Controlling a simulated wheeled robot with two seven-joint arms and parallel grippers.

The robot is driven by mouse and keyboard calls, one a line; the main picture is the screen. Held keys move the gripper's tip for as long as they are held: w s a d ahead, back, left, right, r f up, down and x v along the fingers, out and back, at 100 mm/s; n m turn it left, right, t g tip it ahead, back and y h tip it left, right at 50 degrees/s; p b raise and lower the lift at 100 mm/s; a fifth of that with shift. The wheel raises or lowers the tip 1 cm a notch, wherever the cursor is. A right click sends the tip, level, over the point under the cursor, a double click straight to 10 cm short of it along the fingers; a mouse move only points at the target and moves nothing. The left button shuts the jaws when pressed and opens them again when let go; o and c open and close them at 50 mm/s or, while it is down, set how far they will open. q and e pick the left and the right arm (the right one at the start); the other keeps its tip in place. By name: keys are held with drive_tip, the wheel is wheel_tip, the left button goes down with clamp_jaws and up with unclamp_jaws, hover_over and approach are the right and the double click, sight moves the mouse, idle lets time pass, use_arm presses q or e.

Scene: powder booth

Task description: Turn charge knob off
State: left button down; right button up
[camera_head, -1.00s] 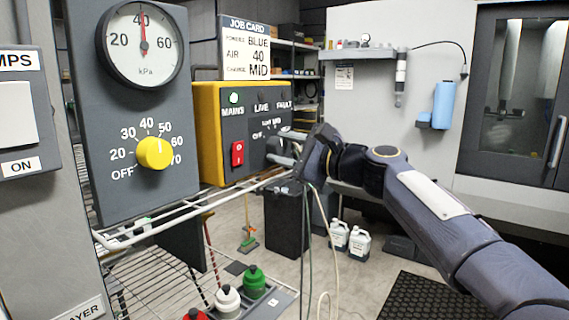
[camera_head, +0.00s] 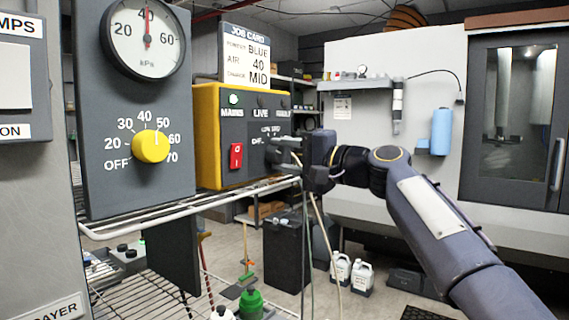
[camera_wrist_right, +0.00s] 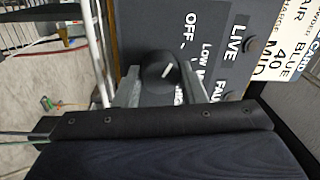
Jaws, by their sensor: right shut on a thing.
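The charge knob (camera_wrist_right: 157,70) is a dark round knob with a white pointer line, on the dark front panel of the yellow control box (camera_head: 207,135). The labels OFF and LOW show beside it in the right wrist view, where the pointer slants toward the LOW side; its exact setting is hard to tell. My right gripper (camera_wrist_right: 163,82) is shut on the knob, one finger on each side. In the head view my right gripper (camera_head: 276,152) reaches the panel from the right and hides most of the knob. My left gripper is not in view.
A grey panel with a yellow dial (camera_head: 150,146) and a gauge (camera_head: 146,38) stands nearer on the left. A wire rack (camera_head: 190,213) runs below. Hoses hang by my gripper.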

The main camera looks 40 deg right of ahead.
drive_tip(key=shift+n, duration=0.5)
drive_tip(key=o, duration=1)
drive_tip(key=b+v, duration=0.1)
drive_tip(key=v, duration=0.7)
drive_tip(key=shift+w+f, duration=0.1)
